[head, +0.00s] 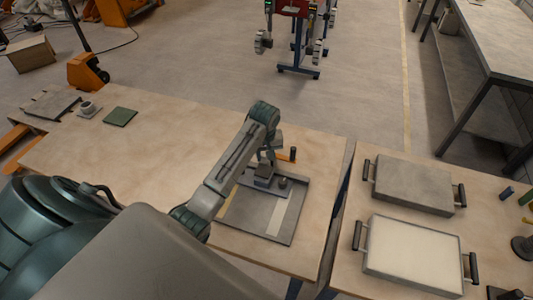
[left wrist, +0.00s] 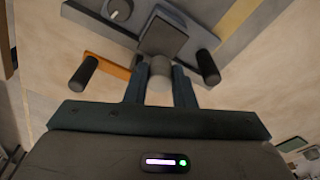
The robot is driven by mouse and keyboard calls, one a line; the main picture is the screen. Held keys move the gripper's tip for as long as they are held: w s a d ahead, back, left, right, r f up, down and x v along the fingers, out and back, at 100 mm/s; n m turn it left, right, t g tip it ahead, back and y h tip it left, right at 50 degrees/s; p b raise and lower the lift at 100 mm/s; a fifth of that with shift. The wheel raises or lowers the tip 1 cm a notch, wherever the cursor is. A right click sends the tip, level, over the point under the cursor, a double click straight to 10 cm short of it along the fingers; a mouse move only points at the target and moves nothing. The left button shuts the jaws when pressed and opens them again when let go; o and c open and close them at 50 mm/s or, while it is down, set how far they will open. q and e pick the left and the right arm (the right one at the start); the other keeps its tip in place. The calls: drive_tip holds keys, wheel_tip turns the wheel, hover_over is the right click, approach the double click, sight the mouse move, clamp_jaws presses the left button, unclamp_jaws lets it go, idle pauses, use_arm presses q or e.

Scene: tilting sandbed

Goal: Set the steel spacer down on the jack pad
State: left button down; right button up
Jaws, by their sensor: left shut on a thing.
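My left gripper (head: 265,166) reaches down over a grey board from the left. In the left wrist view its fingers (left wrist: 160,90) are shut on a small grey cylinder, which looks like the steel spacer (left wrist: 160,73). A dark square pad, apparently the jack pad (left wrist: 166,38), lies just beyond the spacer there; it also shows under the gripper in the head view (head: 263,173). I cannot tell whether spacer and pad touch. The gripper hides the spacer in the head view. My right gripper is not in view.
The grey board (head: 255,232) has a small round knob (head: 283,182). A black-gripped orange lever (head: 292,154) stands behind it. Two handled trays (head: 412,185) (head: 412,255) lie on the right table. A green plate (head: 120,117) is at left; the table between is clear.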

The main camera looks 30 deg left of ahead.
sight(264, 162)
use_arm(q)
drive_tip(key=shift+s+a, duration=0.1)
drive_tip(key=shift+s, duration=0.1)
drive_tip(key=shift+f, duration=1.4)
drive_tip(key=shift+w+f, duration=0.1)
drive_tip(key=shift+f, duration=0.7)
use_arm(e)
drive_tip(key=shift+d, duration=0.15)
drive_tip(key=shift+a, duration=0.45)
use_arm(q)
drive_tip(key=shift+f, duration=0.25)
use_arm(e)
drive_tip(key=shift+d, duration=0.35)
use_arm(q)
drive_tip(key=shift+f, duration=0.2)
drive_tip(key=c, duration=0.7)
unclamp_jaws()
drive_tip(key=shift+o, duration=0.2)
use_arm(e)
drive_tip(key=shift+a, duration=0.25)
